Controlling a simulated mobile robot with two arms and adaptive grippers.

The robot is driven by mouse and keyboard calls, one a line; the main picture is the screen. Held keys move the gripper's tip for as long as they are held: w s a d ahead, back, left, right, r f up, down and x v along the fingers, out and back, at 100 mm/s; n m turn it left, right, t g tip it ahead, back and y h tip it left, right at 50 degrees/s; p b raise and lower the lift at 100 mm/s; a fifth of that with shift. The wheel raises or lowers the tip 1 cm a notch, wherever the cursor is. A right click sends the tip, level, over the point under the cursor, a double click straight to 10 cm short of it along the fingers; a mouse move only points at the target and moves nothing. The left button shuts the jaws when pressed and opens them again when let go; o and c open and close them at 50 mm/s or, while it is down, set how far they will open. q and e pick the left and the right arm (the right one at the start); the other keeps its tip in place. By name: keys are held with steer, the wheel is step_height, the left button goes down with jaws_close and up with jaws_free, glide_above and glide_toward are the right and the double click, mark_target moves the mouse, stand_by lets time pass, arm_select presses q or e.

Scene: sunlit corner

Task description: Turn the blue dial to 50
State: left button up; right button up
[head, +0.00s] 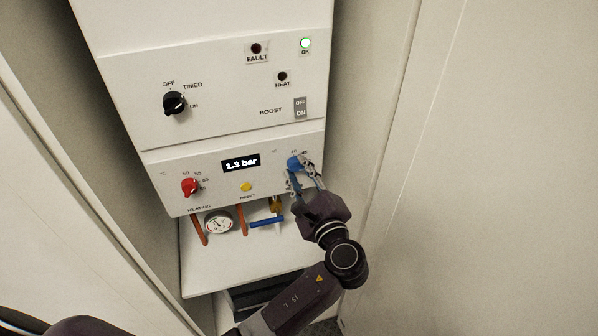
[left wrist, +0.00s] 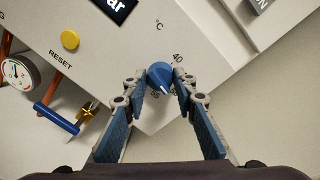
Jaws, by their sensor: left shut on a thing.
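The blue dial (head: 294,163) sits at the right end of the lower white panel. In the left wrist view the blue dial (left wrist: 159,75) lies between my fingertips, its white pointer mark towards the bottom of the picture and slightly right. My left gripper (head: 302,172) is shut on the dial, with the blue-padded fingers on either side, also in the left wrist view (left wrist: 160,80). My right gripper is not in view.
A red dial (head: 189,187), yellow reset button (head: 246,187) and display reading 1.3 bar (head: 240,163) share the panel. Below are a gauge (head: 218,223), pipes and a blue valve handle (head: 267,222). A black knob (head: 174,102) is above. Walls flank the unit.

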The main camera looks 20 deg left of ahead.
arm_select(q)
steer(key=o, duration=1.2)
steer(key=shift+c, duration=0.2)
steer(key=shift+s, duration=0.1)
steer(key=v, duration=1.2)
steer(key=shift+f, duration=0.15)
